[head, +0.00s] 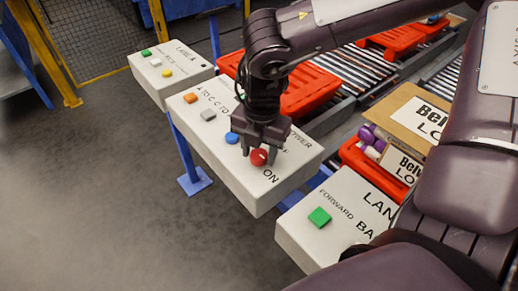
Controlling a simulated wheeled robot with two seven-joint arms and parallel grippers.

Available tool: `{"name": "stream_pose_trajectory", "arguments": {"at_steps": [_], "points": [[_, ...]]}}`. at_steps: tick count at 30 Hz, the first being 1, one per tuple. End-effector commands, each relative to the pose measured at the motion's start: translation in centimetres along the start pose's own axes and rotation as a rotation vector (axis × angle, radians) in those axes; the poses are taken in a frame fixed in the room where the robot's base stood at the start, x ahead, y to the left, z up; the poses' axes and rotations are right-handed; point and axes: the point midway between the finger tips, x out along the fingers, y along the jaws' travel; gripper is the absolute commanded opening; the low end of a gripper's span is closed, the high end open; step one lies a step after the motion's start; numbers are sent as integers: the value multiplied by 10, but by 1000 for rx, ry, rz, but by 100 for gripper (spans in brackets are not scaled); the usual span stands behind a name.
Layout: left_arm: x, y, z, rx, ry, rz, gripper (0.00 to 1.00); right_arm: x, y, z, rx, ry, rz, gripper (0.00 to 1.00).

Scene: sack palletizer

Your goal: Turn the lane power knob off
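The middle control box (215,140) is a pale slanted panel with "POWER" lettering near its right end. A round red knob (259,157) sits there, with "ON" printed just below it. My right gripper (260,153) points down at this knob. Its two dark fingers are spread, one on each side of the red knob; I cannot tell whether they touch it. The gripper and wrist hide part of the panel's lettering. My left gripper is not in view.
The same panel has orange (190,98), grey (208,114) and blue (231,138) buttons. A "LANE A" box (170,74) stands behind left, another box with a green button (319,217) at front right. Red trays (310,92) lie on roller conveyors. Floor at left is clear.

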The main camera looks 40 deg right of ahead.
Motion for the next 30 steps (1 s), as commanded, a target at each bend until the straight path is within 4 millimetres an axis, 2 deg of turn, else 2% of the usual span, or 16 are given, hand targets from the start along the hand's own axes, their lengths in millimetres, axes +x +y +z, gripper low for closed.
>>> {"name": "stream_pose_trajectory", "arguments": {"at_steps": [1,6,7,20,30], "points": [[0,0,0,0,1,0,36,0,0,0,0,0,0,38],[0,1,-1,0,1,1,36,0,0,0,0,0,1,16],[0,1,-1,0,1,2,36,0,0,0,0,0,1,15],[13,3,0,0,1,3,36,2,0,1,-105,3,2,15],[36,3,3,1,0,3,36,2,0,1,-393,13,2,15]]}}
